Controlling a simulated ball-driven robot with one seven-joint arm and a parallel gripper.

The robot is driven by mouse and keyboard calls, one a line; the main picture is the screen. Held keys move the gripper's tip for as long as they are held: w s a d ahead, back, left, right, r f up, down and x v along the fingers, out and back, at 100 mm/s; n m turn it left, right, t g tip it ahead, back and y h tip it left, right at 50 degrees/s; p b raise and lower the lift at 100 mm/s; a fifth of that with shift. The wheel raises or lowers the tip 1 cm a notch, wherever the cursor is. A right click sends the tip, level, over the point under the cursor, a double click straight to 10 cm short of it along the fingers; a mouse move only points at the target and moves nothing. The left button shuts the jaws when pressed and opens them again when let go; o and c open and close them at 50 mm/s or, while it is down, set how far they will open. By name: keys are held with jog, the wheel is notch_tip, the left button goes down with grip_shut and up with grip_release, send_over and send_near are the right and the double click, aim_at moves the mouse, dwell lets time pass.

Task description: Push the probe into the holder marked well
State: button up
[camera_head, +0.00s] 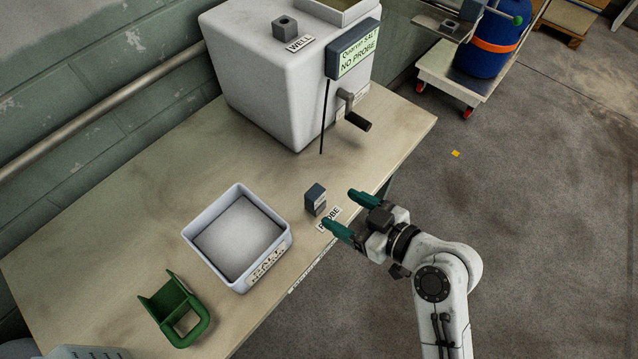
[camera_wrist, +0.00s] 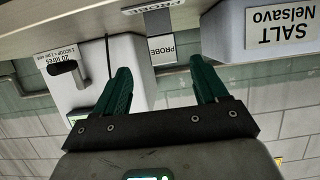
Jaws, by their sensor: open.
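The probe is a small dark blue-grey block (camera_head: 315,200) standing on the table behind a PROBE label. In the wrist view the block (camera_wrist: 158,22) shows upside down beyond the gap between my fingers, with PROBE lettering. My gripper (camera_head: 337,207) is open and empty at the table's front edge, its green fingers pointing at the block; its fingertips (camera_wrist: 160,68) look short of it. The well holder (camera_head: 285,28) is a small dark square socket on top of the white machine, beside a WELL label (camera_head: 300,44). Its inside is too small to read.
The white machine (camera_head: 265,85) carries a display (camera_head: 353,50) reading NO PROBE, a dark cable (camera_head: 324,115) and a crank (camera_head: 352,115). A white salt bin (camera_head: 213,263) and green scoop (camera_head: 175,308) occupy the table's left part. Bare table lies between block and machine.

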aim_at(320, 201)
jog(key=x, duration=0.3)
jog(key=shift+w+a, duration=0.1)
jog(key=shift+w, duration=0.05)
jog(key=shift+s+f+p+x, duration=0.15)
jog(key=shift+p+x, duration=0.3)
jog(key=shift+x, duration=0.85)
jog(key=shift+s+f+p+x, duration=0.15)
jog(key=shift+p+x, duration=0.3)
jog(key=shift+x, duration=0.9)
jog(key=shift+a, duration=0.1)
jog(key=c, duration=1)
